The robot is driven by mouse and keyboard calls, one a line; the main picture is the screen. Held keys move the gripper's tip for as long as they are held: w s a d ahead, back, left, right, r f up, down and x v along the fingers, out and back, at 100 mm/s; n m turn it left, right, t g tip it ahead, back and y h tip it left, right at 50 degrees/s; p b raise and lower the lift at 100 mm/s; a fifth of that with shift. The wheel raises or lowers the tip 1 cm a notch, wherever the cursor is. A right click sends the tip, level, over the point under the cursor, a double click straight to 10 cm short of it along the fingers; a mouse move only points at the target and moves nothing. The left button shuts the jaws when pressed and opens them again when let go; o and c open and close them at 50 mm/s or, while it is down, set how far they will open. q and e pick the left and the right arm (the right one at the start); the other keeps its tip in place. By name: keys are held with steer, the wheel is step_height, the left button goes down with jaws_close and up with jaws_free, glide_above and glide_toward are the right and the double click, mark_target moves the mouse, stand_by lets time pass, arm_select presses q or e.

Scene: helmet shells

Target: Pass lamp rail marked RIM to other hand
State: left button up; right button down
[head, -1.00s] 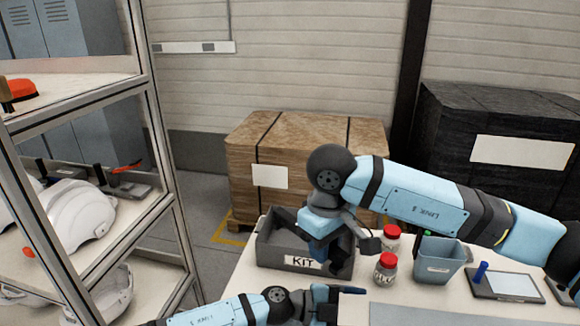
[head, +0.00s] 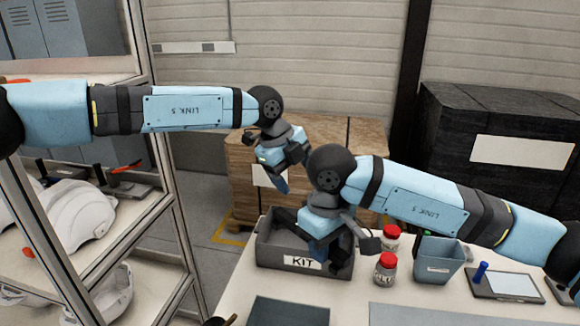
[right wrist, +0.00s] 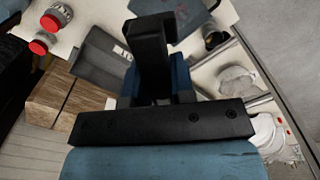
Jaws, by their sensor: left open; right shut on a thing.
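My right gripper (head: 326,250) points down at the KIT box (head: 303,262) on the table, its fingers low over the box's right part. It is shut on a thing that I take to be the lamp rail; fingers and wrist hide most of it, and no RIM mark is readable. In the right wrist view a dark upright piece stands mid-frame; I cannot tell whether it is finger or rail. My left gripper (head: 281,180) is open and empty, up and left of the right one, above the box's back left, apart from it.
Right of the box stand red-lidded jars (head: 386,268), a grey-blue bin (head: 440,262) and a tablet (head: 506,285). A dark flat panel (head: 288,312) lies in front. A shelf frame with white helmet shells (head: 78,218) stands at left, behind my left arm. Wrapped pallets stand behind.

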mark_target(289, 214)
steer(key=shift+s, duration=0.1)
arm_select(q)
steer(key=s+a+r+g+y, duration=0.1)
steer(key=s+r+y, duration=0.3)
steer(key=s+r, duration=0.15)
steer(key=f, duration=1.2)
steer(key=shift+s+a+f, duration=0.15)
steer(key=shift+s+f, duration=0.05)
steer(key=shift+f, duration=0.15)
steer(key=c, duration=1)
arm_select(e)
steer(key=shift+a, duration=0.1)
arm_select(q)
steer(key=shift+c, duration=0.3)
arm_select(e)
steer(key=c, duration=0.9)
jaws_free()
steer(key=shift+o, duration=0.2)
